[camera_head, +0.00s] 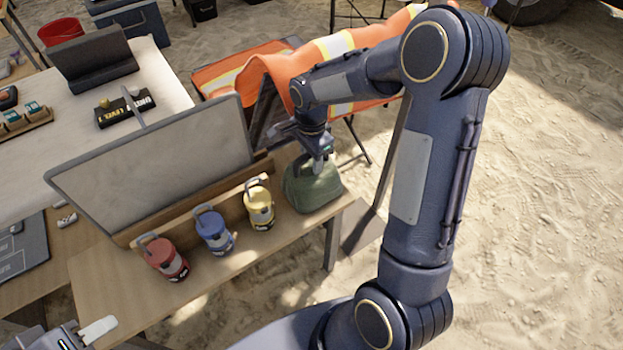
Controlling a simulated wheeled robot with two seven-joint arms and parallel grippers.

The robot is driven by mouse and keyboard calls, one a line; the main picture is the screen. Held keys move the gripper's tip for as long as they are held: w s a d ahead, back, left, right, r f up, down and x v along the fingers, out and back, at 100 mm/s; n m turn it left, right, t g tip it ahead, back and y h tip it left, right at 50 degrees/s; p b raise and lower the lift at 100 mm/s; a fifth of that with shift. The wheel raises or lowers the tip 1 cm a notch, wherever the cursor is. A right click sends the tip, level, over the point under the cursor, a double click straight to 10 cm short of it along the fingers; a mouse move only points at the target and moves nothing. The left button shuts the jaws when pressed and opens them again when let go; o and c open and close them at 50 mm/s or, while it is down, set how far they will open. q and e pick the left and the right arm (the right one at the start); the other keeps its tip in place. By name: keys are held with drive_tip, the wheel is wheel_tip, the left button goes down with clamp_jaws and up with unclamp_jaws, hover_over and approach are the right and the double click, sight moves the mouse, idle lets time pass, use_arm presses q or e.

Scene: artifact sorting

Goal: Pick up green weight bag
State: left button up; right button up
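The green weight bag (313,190) sits at the right end of the wooden bench, beside the yellow canister. My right gripper (319,165) points down at the top of the bag, with its fingertips at or touching the bag's upper part. The fingers overlap the bag there, so I cannot tell whether they are closed on it. My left gripper (92,333) is at the bottom left corner, away from the bag. Only part of it shows, with a pale finger pointing right, and its opening cannot be made out.
Red (165,259), blue (214,233) and yellow (259,205) canisters with handles stand in a row on the bench (120,300). A tilted grey panel (160,165) rises behind them. An orange vest (290,70) hangs behind my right arm. Sandy ground lies right.

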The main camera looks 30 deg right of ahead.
clamp_jaws()
idle(1.1)
drive_tip(key=shift+w+r, duration=0.1)
drive_tip(key=shift+r, duration=0.05)
